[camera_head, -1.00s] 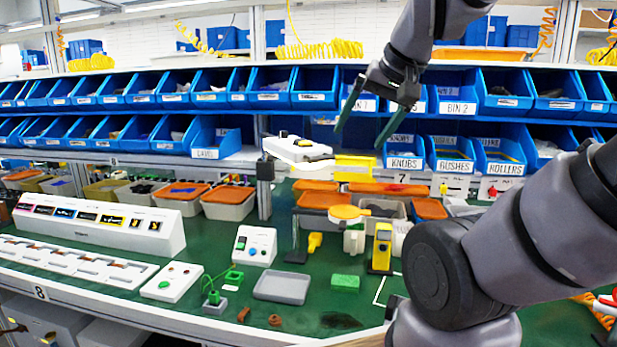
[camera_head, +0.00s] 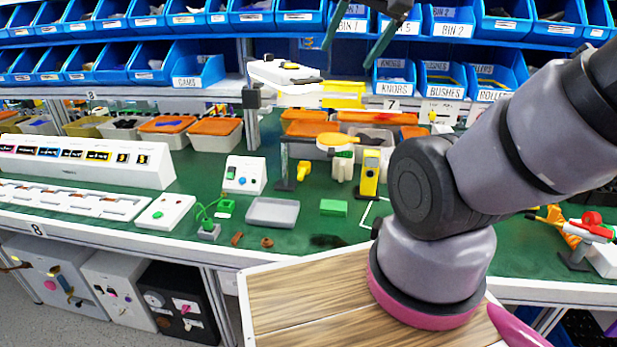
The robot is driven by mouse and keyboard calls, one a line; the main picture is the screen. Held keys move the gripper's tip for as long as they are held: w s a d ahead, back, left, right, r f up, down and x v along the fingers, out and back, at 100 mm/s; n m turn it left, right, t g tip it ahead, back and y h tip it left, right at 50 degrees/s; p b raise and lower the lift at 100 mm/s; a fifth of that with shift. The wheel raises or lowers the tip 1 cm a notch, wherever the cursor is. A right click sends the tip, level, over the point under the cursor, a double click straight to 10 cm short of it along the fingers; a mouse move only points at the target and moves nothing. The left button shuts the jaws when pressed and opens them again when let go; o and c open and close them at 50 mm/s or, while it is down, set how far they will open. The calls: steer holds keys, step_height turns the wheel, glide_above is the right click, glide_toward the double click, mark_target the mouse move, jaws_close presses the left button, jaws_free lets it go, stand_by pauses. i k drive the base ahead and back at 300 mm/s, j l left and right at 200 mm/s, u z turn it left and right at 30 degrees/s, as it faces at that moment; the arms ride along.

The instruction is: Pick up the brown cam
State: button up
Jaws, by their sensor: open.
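Two small brown pieces lie on the green bench top near its front edge, left of centre. One is a small brown piece (camera_head: 237,239) standing or lying at a tilt. The other is a rounder, flatter brown piece (camera_head: 267,242) just to its right. They are too small to tell for sure which is the cam. My gripper (camera_head: 352,48) is at the top of the view, in front of the blue bins. Its dark green fingers are spread and empty, well above the bench and up and to the right of the brown pieces.
A grey tray (camera_head: 273,212) lies just behind the brown pieces. A green wired device (camera_head: 209,228) stands to their left and a green block (camera_head: 333,207) to their right. A dark patch (camera_head: 326,241) marks the bench. A white-and-yellow tool (camera_head: 300,80) sits higher up behind.

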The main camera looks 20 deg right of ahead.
mark_target(266, 242)
steer(key=k+u, duration=0.35)
steer(key=k, duration=0.55)
